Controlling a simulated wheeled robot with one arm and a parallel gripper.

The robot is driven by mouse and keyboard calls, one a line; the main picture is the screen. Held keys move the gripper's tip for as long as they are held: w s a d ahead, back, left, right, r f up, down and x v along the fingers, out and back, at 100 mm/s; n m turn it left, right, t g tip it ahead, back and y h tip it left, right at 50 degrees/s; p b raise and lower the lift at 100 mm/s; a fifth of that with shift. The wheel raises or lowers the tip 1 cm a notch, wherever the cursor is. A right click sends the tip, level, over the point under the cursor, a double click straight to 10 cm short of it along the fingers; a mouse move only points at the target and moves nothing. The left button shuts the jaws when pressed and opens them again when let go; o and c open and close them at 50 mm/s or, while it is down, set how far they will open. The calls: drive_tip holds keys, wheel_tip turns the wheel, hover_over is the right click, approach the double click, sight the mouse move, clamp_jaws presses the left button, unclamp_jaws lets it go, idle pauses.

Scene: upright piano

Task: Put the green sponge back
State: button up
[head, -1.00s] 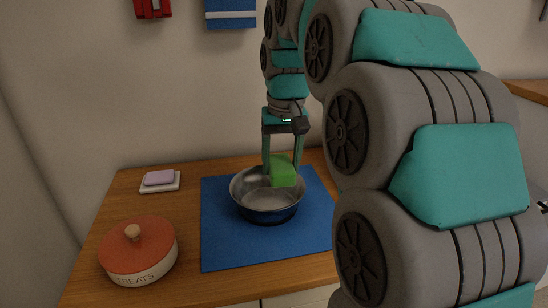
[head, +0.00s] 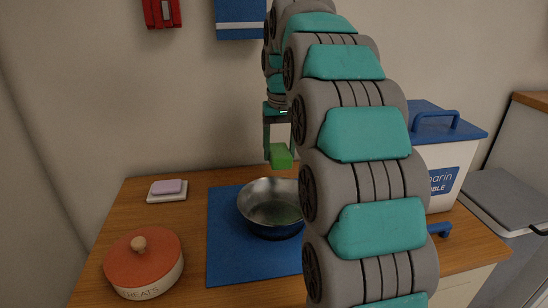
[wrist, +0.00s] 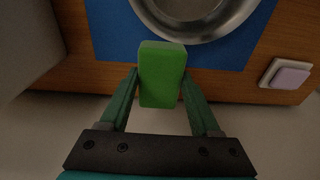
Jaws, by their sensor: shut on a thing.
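My gripper (head: 279,148) is shut on the green sponge (head: 281,157) and holds it in the air just behind the metal bowl. In the wrist view the sponge (wrist: 161,75) is a plain green block upright between the two fingers. The metal bowl (head: 258,217) stands on a blue mat (head: 228,262), and its right side is hidden by my arm. In the wrist view the bowl's rim (wrist: 200,35) lies beyond the sponge, apart from it.
A white dish with a lilac block (head: 167,187) lies at the back left. A red-lidded treats jar (head: 143,262) stands at the front left. A white bin with a blue lid (head: 440,130) stands to the right, partly behind my arm. The wall is close behind the gripper.

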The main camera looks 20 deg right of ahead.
drive_tip(key=shift+w+d+p, duration=0.5)
drive_tip(key=shift+w+d, duration=0.2)
drive_tip(key=shift+w, duration=2.8)
drive_tip(key=shift+s+f, duration=0.1)
drive_tip(key=shift+f, duration=3)
drive_tip(key=shift+w+f+p, duration=0.25)
drive_tip(key=shift+f+p, duration=0.2)
drive_tip(key=shift+f, duration=0.55)
drive_tip(key=o, duration=1.3)
